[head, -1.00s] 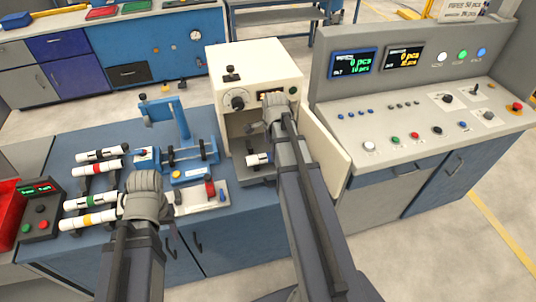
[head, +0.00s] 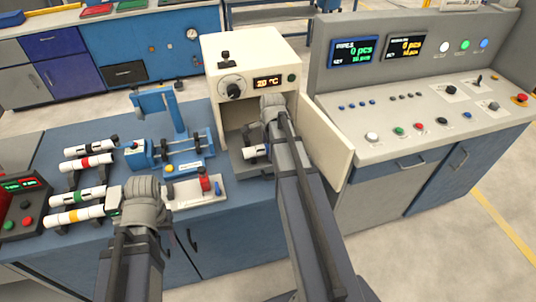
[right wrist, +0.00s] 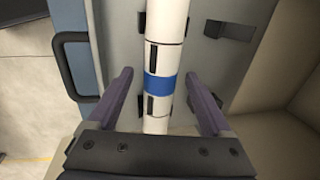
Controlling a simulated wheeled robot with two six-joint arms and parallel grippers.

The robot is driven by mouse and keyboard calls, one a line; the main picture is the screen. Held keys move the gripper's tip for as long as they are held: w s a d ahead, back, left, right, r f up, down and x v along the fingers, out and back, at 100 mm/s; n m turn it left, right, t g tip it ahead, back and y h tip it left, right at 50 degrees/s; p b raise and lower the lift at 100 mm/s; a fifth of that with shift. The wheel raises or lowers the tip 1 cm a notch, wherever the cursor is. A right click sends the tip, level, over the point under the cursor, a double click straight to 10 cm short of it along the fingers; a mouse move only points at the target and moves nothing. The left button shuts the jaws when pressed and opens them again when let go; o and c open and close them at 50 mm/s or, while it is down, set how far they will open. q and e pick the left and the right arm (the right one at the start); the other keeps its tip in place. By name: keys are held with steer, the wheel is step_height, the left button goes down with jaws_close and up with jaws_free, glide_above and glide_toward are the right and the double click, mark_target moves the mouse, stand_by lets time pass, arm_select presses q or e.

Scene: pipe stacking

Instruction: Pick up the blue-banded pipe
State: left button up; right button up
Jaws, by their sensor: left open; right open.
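The fingers are open, with a gap on each side of the pipe. In the head view, a short white part of the pipe (head: 254,151) shows in the cream box's opening, and my right gripper (head: 270,112) is at that opening, its fingertips hidden. My left gripper (head: 116,199) is open beside the right end of the yellow-banded pipe (head: 76,216).
Black-, red- and green-banded pipes (head: 78,196) lie on supports at the left of the blue bench. The cream box (head: 255,55) has its door (head: 322,140) open at right. A blue fixture (head: 170,115) stands between. A grey control console (head: 420,110) is at right.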

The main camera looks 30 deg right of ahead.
jaws_close()
stand_by(0.8)
